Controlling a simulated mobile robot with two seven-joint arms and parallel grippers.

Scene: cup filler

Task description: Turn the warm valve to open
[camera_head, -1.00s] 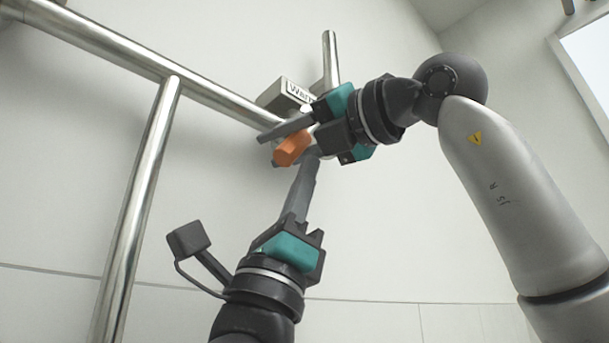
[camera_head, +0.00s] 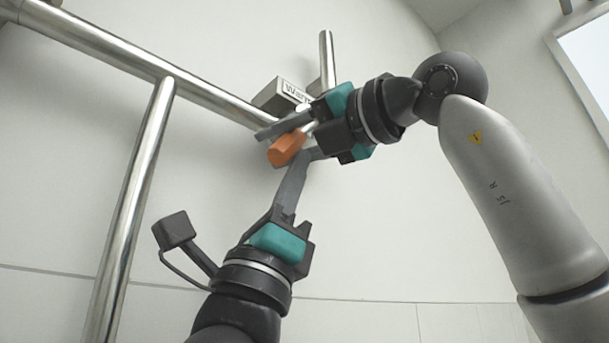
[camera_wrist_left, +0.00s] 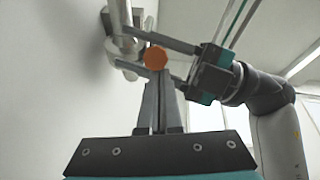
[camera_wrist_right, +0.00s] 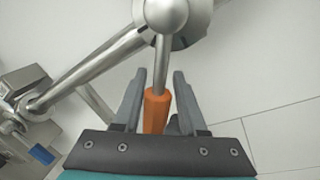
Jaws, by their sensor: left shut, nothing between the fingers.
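The warm valve's orange handle (camera_head: 287,149) sticks out below the "Warm" sign (camera_head: 295,92) at the pipe. My right gripper (camera_head: 284,143) reaches in from the right with its fingers on either side of the handle. In the right wrist view the orange handle (camera_wrist_right: 156,110) lies between the two fingers, with gaps showing on both sides. My left gripper (camera_head: 303,156) comes up from below, shut and empty, its tips close to the handle. In the left wrist view the handle's end (camera_wrist_left: 156,58) appears just above the left fingertips; I cannot tell whether they touch.
A thick metal pipe (camera_head: 150,65) runs along the wall, with a vertical pipe (camera_head: 135,215) at left. In the right wrist view, a second valve with a blue handle (camera_wrist_right: 42,155) sits at the left. The wall below the right arm is clear.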

